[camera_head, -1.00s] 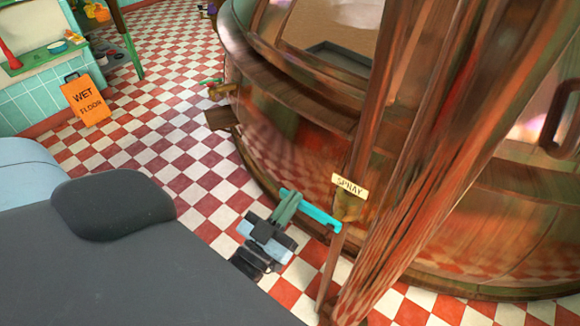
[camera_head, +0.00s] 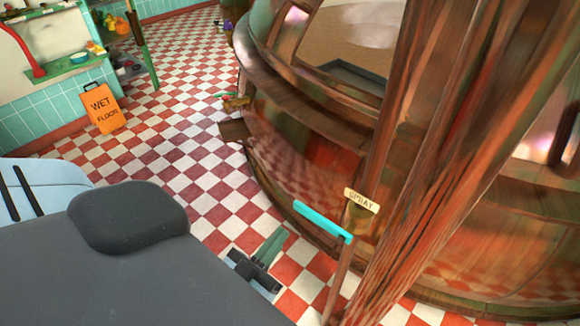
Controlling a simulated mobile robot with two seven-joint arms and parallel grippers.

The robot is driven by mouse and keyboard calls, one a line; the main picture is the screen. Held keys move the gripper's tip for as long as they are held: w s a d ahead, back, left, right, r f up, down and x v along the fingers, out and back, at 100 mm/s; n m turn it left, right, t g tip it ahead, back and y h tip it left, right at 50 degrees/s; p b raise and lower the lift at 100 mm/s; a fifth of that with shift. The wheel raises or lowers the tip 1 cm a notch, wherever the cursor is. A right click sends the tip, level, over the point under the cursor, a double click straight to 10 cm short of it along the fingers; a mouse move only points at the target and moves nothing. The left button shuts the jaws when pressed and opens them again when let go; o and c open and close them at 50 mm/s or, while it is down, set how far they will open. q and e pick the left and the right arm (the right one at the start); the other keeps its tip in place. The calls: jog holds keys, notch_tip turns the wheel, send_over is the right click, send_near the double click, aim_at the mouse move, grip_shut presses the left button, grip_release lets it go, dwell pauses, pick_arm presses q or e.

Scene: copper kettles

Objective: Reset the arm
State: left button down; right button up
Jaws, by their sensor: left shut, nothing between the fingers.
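My left gripper (camera_head: 274,243) shows low in the middle of the head view, just past the large dark grey part of my arm. Its fingers are closed together and hold nothing. It points up and right, over the checkered floor. A turquoise lever (camera_head: 320,220) lies above and right of it, with a visible gap between them. The lever joins a brass fitting with a tag reading "SPRAY" (camera_head: 361,200) on a thin copper pipe. My right gripper is not in view.
A huge copper kettle (camera_head: 310,165) and thick copper pipes (camera_head: 440,150) fill the right side. An orange wet-floor sign (camera_head: 103,108) stands at the left, near a tiled counter (camera_head: 50,98). The red and white floor (camera_head: 185,110) between is clear.

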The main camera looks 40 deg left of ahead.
pick_arm(q)
jog(key=shift+s+f, duration=0.1)
jog(key=shift+s, duration=0.3)
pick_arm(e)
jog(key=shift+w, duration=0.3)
